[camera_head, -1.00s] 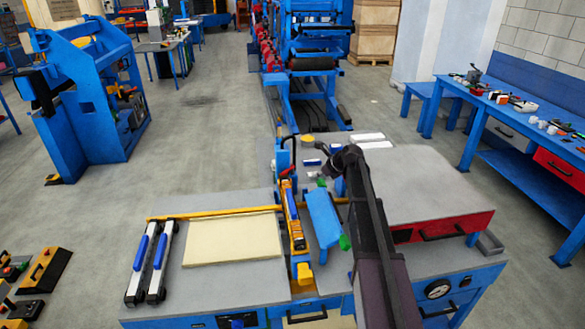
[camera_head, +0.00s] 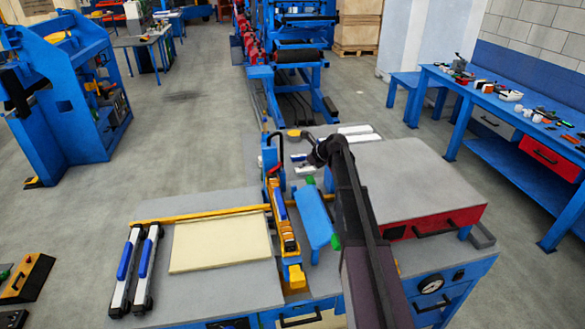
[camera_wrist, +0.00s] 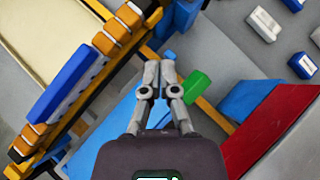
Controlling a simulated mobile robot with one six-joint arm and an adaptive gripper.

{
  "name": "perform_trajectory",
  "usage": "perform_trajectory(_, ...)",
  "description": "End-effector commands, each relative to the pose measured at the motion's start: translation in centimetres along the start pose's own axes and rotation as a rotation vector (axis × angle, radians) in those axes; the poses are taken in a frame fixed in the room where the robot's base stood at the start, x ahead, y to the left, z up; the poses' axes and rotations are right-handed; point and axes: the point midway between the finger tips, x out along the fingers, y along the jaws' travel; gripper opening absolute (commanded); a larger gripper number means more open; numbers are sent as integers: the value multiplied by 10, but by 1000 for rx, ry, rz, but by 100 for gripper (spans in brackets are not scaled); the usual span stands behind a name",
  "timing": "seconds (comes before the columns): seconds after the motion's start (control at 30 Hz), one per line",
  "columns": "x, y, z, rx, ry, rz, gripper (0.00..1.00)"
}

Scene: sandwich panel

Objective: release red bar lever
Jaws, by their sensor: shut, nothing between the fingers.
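My gripper shows in the wrist view (camera_wrist: 159,70), shut and empty, above the blue panel (camera_wrist: 112,127) and close to a green block (camera_wrist: 197,87). The clamp bar (camera_wrist: 70,85) lies to its left in that view. In the head view my arm hides most of the gripper, which is right of the red piece.
A cream sheet (camera_head: 220,243) lies on the bench left of the clamp bar. Two blue-and-white bars (camera_head: 133,268) lie at its left end. A red drawer unit (camera_head: 437,222) with a grey top stands at the right. Several small white blocks (camera_wrist: 263,25) lie behind the blue panel.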

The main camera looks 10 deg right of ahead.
Motion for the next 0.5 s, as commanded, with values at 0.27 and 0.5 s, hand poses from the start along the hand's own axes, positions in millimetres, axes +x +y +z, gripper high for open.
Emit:
perform_trajectory(0.27,19,-1,-2,0,1,0,0)
perform_trajectory(0.5,44,-2,-3,1,1,0,0)
